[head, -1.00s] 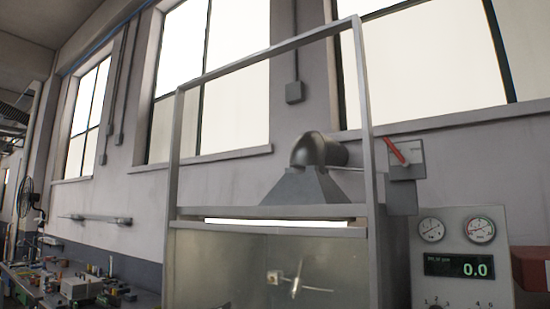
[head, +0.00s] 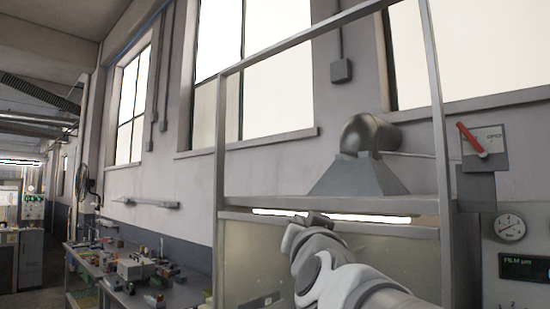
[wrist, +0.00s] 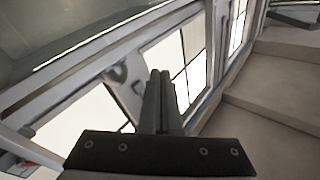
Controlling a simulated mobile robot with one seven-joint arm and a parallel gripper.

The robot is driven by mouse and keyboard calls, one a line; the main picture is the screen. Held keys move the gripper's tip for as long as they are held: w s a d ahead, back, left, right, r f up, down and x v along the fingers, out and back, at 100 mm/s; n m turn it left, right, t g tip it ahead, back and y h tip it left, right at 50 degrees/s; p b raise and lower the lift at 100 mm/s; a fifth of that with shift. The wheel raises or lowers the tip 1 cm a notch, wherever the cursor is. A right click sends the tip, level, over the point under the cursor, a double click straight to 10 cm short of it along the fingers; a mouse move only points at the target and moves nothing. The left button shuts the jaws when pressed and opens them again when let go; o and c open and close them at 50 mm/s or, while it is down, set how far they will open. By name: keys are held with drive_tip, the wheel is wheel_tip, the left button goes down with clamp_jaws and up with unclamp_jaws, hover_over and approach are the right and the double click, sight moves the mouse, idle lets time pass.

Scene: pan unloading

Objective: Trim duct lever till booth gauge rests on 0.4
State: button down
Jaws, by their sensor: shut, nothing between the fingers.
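The duct lever is a red bar (head: 470,138) on a pale plate (head: 497,155) beside the booth hood, slanting up to the left; lettering on the plate looks like "OPEN". A round dial gauge (head: 510,227) is on the panel at the right edge; its needle is too small to read. A second dial is out of view. My gripper (wrist: 160,73) shows in the wrist view with its fingers together and empty, apart from the lever. In the head view my arm reaches up in front of the booth and its fingers cannot be made out.
The booth frame (head: 437,120) stands around the arm, with a grey hood (head: 358,176) and duct elbow (head: 368,134) above. A dark display (head: 528,268) is cut off at the right edge. A cluttered workbench (head: 185,295) stands at left.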

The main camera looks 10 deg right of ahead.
sight(461, 129)
drive_tip(key=d+r+m+g+h+p, duration=0.1)
drive_tip(key=d+r+m+h, duration=0.3)
drive_tip(key=r+m+h, duration=0.25)
drive_tip(key=d+r+m+h+p, duration=0.1)
drive_tip(key=d+r+m+h, duration=0.35)
drive_tip(key=r+h, duration=0.2)
drive_tip(key=s+d+m+g+h+p, duration=0.2)
drive_tip(key=s+d+m+g+h, duration=0.4)
drive_tip(key=m+g, duration=0.8)
drive_tip(key=shift+n+g, duration=0.4)
drive_tip(key=shift+g, duration=0.1)
drive_tip(key=p+x, duration=0.3)
drive_tip(key=x, duration=1.2)
drive_tip(key=shift+w+f, duration=0.1)
drive_tip(key=shift+f, duration=0.05)
